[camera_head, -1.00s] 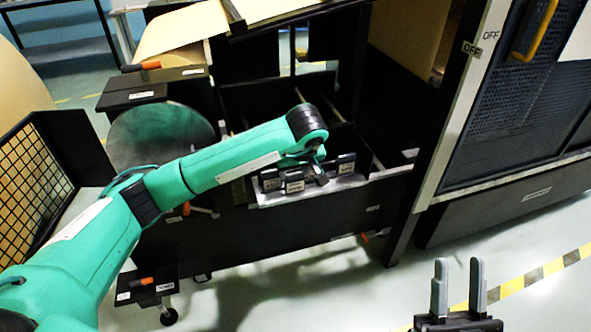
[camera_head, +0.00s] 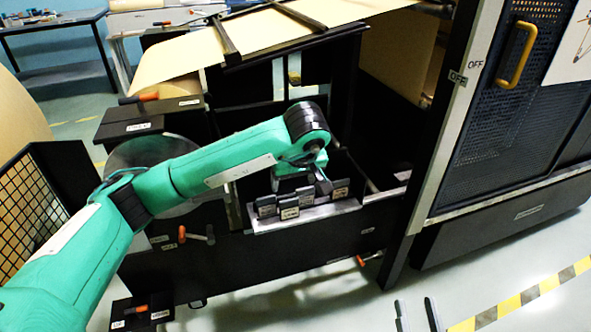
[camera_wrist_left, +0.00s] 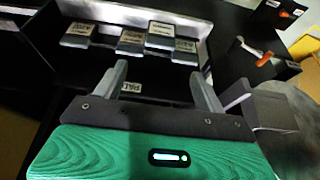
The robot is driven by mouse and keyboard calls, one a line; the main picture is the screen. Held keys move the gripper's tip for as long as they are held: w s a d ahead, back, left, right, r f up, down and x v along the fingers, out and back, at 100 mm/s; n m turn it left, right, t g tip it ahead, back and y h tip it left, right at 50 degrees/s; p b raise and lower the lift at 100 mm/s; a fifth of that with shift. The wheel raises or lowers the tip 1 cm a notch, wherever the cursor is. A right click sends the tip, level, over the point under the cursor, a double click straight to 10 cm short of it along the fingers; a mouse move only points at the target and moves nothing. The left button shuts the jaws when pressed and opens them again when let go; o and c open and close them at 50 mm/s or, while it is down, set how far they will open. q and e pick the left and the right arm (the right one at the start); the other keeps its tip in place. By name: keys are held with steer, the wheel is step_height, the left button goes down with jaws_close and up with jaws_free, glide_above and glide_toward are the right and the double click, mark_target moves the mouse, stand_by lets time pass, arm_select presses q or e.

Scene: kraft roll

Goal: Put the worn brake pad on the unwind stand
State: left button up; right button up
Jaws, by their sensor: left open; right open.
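Several small dark pads with pale labels stand in a grey tray (camera_head: 305,219) on the black machine frame (camera_head: 250,250). One pad (camera_head: 288,207) is at the front left of the row and another (camera_head: 340,189) is at the right. I cannot tell which is worn. My left gripper (camera_wrist_left: 158,76) is open and empty, with the pads beyond its fingertips in the left wrist view. In the head view its jaws are mostly hidden by my wrist, just behind the pads. My right gripper (camera_head: 417,314) is open and empty at the bottom edge.
A brown paper sheet (camera_head: 180,68) slopes over the machine top. Orange-handled tools (camera_head: 197,236) are at its front. A dark cabinet with a yellow handle (camera_head: 517,55) stands on the right. A mesh-sided black bin (camera_head: 35,205) is at left. The floor in front is open.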

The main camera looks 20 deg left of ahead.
arm_select(q)
steer(key=s+d+f+n+g+h, duration=0.1)
steer(key=s+d+f+g+h, duration=0.2)
steer(key=s+d+h, duration=0.35)
steer(key=s+d+f+g+h, duration=0.3)
steer(key=s+d+f, duration=0.1)
steer(key=s+d, duration=0.6)
steer(key=s+d+r+n+g+h, duration=0.5)
steer(key=s+d+r+n+h, duration=0.1)
steer(key=s+r+n+h, duration=0.7)
steer(key=w+a+f+m+t+y, duration=0.25)
steer(key=a+m+t, duration=0.35)
steer(key=m+t, duration=0.95)
steer(key=w+a+f+m+t+y, duration=0.1)
steer(key=w+a+m+t+y, duration=0.4)
steer(key=m+t, duration=1.1)
steer(key=s+a+f+n+g+y, duration=0.2)
steer(key=a+f+n+g+y, duration=0.3)
steer(key=f+n, duration=0.3)
steer(key=shift+s+a, duration=0.15)
steer(key=shift+s, duration=0.1)
arm_select(e)
steer(key=shift+s+a+f+g, duration=0.1)
steer(key=shift+a+f+g, duration=0.1)
steer(key=shift+f+g, duration=0.3)
steer(key=shift+a+f+g, duration=0.15)
steer(key=shift+f+g, duration=0.05)
steer(key=shift+f, duration=0.45)
